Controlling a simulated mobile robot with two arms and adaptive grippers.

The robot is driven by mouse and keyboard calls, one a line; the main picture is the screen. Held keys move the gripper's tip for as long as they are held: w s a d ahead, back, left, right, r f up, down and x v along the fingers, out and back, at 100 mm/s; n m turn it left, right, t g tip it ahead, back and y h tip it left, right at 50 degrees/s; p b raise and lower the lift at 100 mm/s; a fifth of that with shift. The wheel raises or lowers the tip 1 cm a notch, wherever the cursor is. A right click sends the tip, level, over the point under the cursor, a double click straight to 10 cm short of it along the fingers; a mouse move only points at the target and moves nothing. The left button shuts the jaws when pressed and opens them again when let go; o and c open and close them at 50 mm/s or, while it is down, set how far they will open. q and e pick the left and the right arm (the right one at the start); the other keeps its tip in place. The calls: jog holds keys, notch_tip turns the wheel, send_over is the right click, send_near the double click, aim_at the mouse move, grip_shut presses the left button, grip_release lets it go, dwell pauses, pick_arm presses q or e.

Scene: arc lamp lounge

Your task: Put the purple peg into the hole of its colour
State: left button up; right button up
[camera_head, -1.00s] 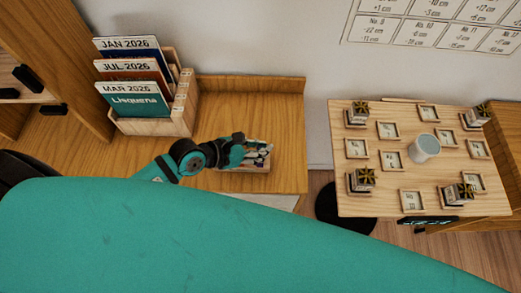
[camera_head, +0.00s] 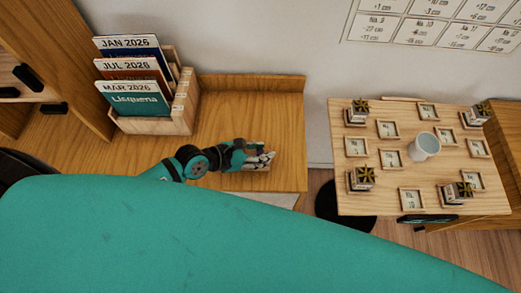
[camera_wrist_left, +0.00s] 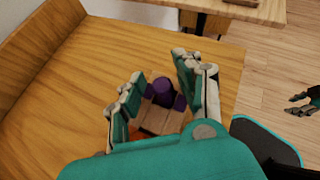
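The purple peg (camera_wrist_left: 162,90) stands upright in the left wrist view, with a wooden board (camera_wrist_left: 160,118) below it. Other purple patches (camera_wrist_left: 180,103) show close beside it, and an orange patch (camera_wrist_left: 135,132) is at the board's near left. My left gripper (camera_wrist_left: 158,78) is open, its fingers spread on either side of the peg; I see no clear contact. In the head view my left gripper (camera_head: 258,157) is over the board, hiding most of it and the peg. The holes cannot be made out. My right gripper (camera_wrist_left: 306,100) shows partly at the right edge of the wrist view.
The board is on a wooden desk (camera_head: 225,105) with a raised back edge. A box of folders (camera_head: 150,120) stands at the left. A side table (camera_head: 345,205) at the right holds a white cup (camera_head: 424,147), several small trays and cubes.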

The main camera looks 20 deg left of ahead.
pick_arm(q)
jog(key=shift+r, duration=0.1)
jog(key=b+v, duration=0.1)
jog(key=v, duration=1.1)
